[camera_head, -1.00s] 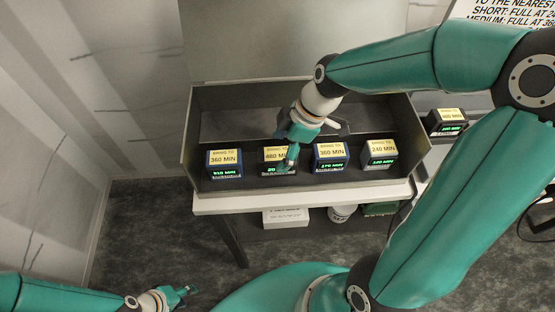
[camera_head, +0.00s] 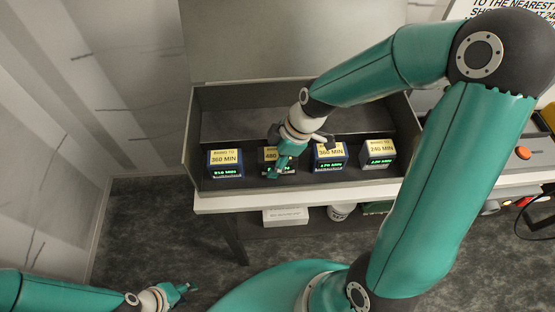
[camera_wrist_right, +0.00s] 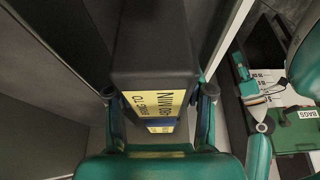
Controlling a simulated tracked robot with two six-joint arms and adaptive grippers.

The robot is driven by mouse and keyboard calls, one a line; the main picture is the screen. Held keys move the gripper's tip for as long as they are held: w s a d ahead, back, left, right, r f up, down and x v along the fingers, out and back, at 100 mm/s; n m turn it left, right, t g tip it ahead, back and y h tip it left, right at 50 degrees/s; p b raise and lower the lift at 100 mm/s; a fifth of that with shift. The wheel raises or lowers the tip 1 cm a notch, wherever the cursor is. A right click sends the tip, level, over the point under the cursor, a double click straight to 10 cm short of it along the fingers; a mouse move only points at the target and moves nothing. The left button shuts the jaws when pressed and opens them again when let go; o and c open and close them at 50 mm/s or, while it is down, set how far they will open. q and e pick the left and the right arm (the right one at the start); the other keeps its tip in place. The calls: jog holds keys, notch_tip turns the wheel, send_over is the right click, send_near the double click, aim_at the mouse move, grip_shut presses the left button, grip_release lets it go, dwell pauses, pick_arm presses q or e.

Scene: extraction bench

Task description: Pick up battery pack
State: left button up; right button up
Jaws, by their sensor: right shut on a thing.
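Four dark battery packs with yellow labels and green displays stand in a row in the grey tray (camera_head: 190,150).
The tray stands on a white bench (camera_head: 330,196). A white box (camera_head: 285,216) and a cup (camera_head: 340,212) are underneath. A device with an orange button (camera_head: 523,153) is at the right. A green box marked BAGS (camera_wrist_right: 290,135) shows in the right wrist view.

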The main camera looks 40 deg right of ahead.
grip_shut()
jog(key=shift+w+r, duration=0.1)
jog(key=shift+r, duration=0.1)
